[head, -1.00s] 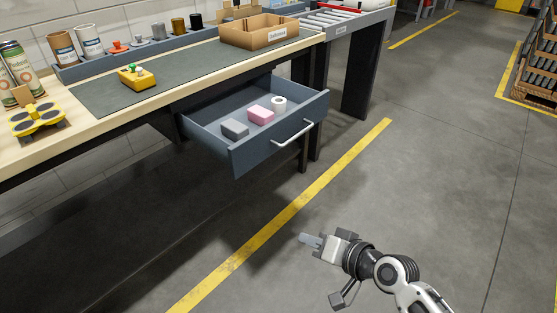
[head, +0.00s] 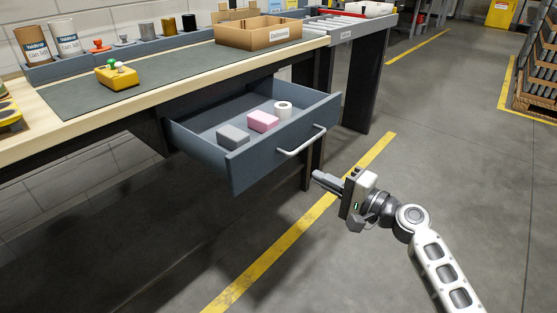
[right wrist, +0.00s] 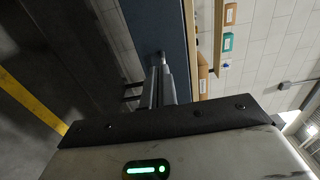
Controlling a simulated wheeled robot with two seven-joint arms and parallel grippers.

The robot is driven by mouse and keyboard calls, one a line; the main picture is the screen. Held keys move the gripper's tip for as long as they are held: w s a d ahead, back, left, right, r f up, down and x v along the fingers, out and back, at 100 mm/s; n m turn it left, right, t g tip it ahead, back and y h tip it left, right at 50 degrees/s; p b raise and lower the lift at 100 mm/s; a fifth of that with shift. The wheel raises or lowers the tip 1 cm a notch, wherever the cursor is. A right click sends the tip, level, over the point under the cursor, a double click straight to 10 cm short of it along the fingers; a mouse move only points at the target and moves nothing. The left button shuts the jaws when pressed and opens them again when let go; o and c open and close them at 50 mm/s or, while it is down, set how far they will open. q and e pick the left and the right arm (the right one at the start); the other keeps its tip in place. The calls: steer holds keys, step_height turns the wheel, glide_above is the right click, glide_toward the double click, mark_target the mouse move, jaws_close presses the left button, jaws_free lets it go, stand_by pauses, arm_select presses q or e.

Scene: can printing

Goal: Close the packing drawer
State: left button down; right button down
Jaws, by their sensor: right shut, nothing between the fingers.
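The packing drawer (head: 262,154) is a blue-grey box pulled out from under the workbench, with a light bar handle (head: 302,141) on its front. Inside it lie a grey block (head: 232,137), a pink block (head: 263,121) and a white roll (head: 283,109). My right gripper (head: 318,177) is shut and empty, just in front of and below the handle's right end in the head view, seemingly apart from it. In the right wrist view the shut fingers (right wrist: 163,75) point toward the blue-grey drawer front (right wrist: 158,25). My left gripper is not in view.
The workbench (head: 150,95) carries a dark mat, a yellow device (head: 117,77), a rack of cans and an open cardboard box (head: 258,34). A dark bench leg (head: 364,85) stands right of the drawer. The floor in front is clear, with a yellow line (head: 300,225).

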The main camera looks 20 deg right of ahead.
mark_target(271, 154)
steer(key=x, duration=1.2)
steer(key=shift+a, duration=0.1)
